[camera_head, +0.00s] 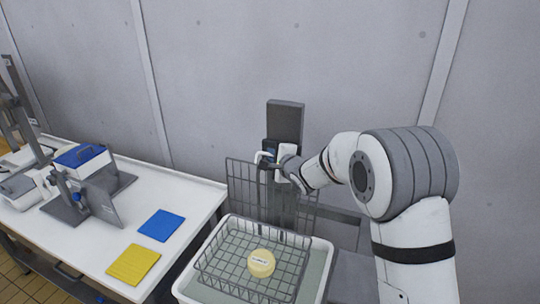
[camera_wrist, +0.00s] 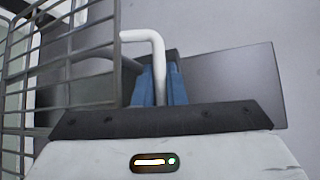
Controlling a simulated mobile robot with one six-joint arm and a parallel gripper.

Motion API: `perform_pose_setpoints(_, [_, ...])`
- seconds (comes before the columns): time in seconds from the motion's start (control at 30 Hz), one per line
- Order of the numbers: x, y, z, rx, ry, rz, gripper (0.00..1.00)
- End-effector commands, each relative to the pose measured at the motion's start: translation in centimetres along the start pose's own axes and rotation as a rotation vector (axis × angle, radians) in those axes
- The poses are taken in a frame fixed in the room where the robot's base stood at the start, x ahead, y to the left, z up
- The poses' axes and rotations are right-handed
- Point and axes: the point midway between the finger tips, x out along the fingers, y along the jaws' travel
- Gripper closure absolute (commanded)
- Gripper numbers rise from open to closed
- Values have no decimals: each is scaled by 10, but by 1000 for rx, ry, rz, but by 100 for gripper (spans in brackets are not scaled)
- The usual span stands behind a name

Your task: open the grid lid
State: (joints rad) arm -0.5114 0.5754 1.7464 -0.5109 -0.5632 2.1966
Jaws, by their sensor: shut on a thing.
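The grid lid (camera_head: 241,186) stands upright at the back edge of the wire basket (camera_head: 203,268) in the head view. Its dark bars also show at the left of the wrist view (camera_wrist: 80,72). A white bent handle (camera_wrist: 140,36) sits between the blue fingers of my gripper (camera_wrist: 159,88). In the head view my gripper (camera_head: 268,164) is at the lid's top edge, shut on this handle. The basket is open on top. A round pale yellow piece with a label (camera_head: 261,263) lies inside it.
The basket sits in a white-rimmed tub (camera_head: 325,262). To the left is a white table (camera_head: 100,238) with a blue square (camera_head: 161,225), a yellow square (camera_head: 133,264) and a blue-topped device (camera_head: 82,155). A dark grey post (camera_head: 286,120) stands against the wall behind the lid.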

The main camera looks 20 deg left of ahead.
Motion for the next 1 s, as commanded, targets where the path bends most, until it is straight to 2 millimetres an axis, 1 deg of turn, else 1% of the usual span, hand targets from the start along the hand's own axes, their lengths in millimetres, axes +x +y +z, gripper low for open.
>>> perform_pose_setpoints(0.07, [0,-1,1,-3,-1,-1,100])
perform_pose_setpoints(0.1, [0,-1,1,-3,-1,-1,89])
perform_pose_setpoints(0.37, [0,0,0,-1,1,0,68])
perform_pose_setpoints(0.6, [-1,0,0,1,2,2,68])
perform_pose_setpoints(0.7, [-5,1,-1,1,2,1,68])
perform_pose_setpoints(0.77, [-11,1,-1,1,3,0,68])
perform_pose_setpoints(1.0, [-48,1,-1,0,2,-1,68])
